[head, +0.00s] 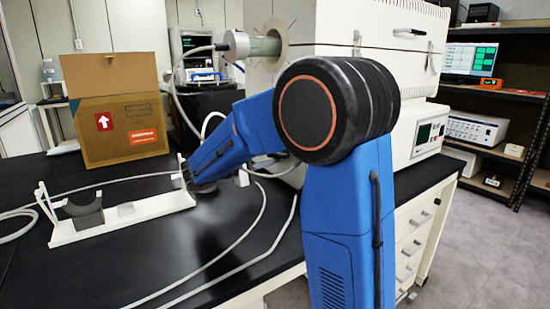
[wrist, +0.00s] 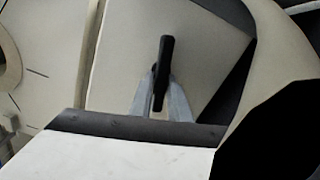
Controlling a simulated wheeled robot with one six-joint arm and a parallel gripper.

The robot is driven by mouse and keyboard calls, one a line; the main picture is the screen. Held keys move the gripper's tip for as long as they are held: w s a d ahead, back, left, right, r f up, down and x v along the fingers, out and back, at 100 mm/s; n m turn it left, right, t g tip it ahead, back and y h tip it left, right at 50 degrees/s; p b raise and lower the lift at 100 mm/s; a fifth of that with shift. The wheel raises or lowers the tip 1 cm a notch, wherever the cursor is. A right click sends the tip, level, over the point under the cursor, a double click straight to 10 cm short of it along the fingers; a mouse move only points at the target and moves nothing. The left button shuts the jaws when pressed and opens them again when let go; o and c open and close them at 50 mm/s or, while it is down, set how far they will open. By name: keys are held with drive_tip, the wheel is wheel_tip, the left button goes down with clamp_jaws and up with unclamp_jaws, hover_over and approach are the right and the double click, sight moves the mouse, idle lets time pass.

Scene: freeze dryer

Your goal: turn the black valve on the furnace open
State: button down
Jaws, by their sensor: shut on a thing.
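The black valve (wrist: 166,58) shows in the wrist view as a slim, upright, slightly tilted black handle. My gripper (wrist: 162,90) has its two grey fingers closed on the handle's lower part, one on each side. The handle's upper end sticks out above the fingers. In the head view the white furnace (head: 370,25) stands at the back of the black bench, with a metal tube end on its left side. My blue arm covers part of the furnace front. The valve and my fingertips cannot be made out in the head view.
A white stand with a grey cradle (head: 88,215) lies on the bench (head: 150,260) at the left. An open cardboard box (head: 122,135) stands behind it. Pale hoses (head: 235,242) run across the bench. A dark shelf with instruments (head: 478,130) is at the right.

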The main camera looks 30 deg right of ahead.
drive_tip(key=shift+r+m, duration=0.15)
drive_tip(key=shift+m, duration=1.25)
drive_tip(key=c, duration=1.7)
unclamp_jaws()
drive_tip(key=shift+s+a, duration=0.15)
drive_tip(key=shift+a, duration=4.25)
drive_tip(key=shift+s+a, duration=0.15)
drive_tip(key=shift+a, duration=4.2)
